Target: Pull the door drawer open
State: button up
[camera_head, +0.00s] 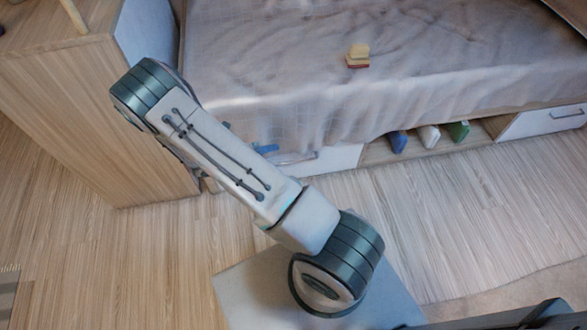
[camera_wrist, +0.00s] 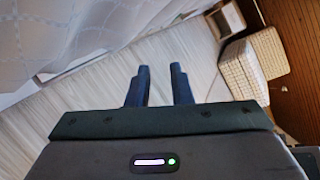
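A white drawer front (camera_head: 335,158) shows under the left part of the bed, its left portion hidden behind my arm. A second white drawer front (camera_head: 530,122) with a grey bar handle (camera_head: 567,115) is at the far right. Both look shut. My gripper (camera_wrist: 160,68) shows two dark blue fingers with an empty gap between them in the wrist view. In the head view it is mostly hidden by my arm; a small blue part shows beside the left drawer. I cannot tell whether it touches the drawer.
The bed (camera_head: 300,60) carries a rumpled cover and small yellow and red blocks (camera_head: 357,56). An open shelf (camera_head: 410,150) between the drawers holds several books. A wooden cabinet (camera_head: 90,120) stands close on the left. The floor (camera_head: 450,215) before the bed is clear.

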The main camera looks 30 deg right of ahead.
aim_at(293, 162)
notch_tip(293, 162, down, 23)
jog(key=n+t+b, duration=0.7)
jog(key=n, duration=0.7)
jog(key=shift+h, duration=0.4)
jog(key=shift+b+x, duration=1.8)
jog(key=shift+x, duration=5.35)
jog(key=shift+f, duration=0.1)
grip_shut()
